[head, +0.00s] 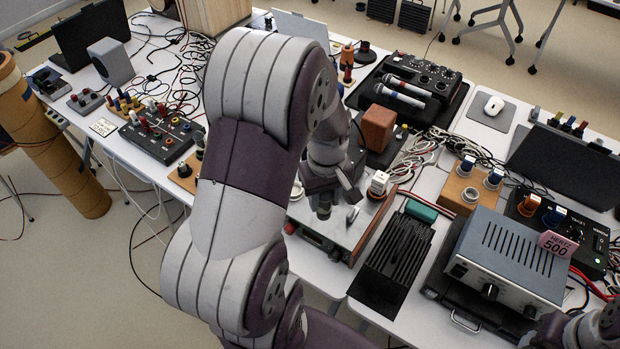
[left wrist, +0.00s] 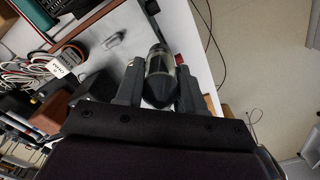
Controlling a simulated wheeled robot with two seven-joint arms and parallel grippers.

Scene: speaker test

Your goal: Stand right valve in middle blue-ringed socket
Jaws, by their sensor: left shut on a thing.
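My left gripper (head: 328,198) is over the light metal chassis (head: 345,238), left of centre. In the left wrist view its fingers (left wrist: 160,88) are shut on a valve (left wrist: 159,66) with a dark, pointed lower part and a greyish, glassy upper part. A small clear valve (left wrist: 114,41) lies on the chassis top beside it, apart from the fingers. An orange-ringed socket (left wrist: 74,50) with a white-labelled piece is further left. I cannot make out the middle blue-ringed socket; my left arm hides part of the chassis. My right arm shows at the bottom right; its jaw state is unclear.
A black finned unit (head: 396,262) and a grey amplifier (head: 512,258) stand right of the chassis. A wooden block (head: 460,190) with ringed sockets and a brown block (head: 378,128) stand behind. Cables crowd the tables. The floor shows beyond the table edge in the wrist view.

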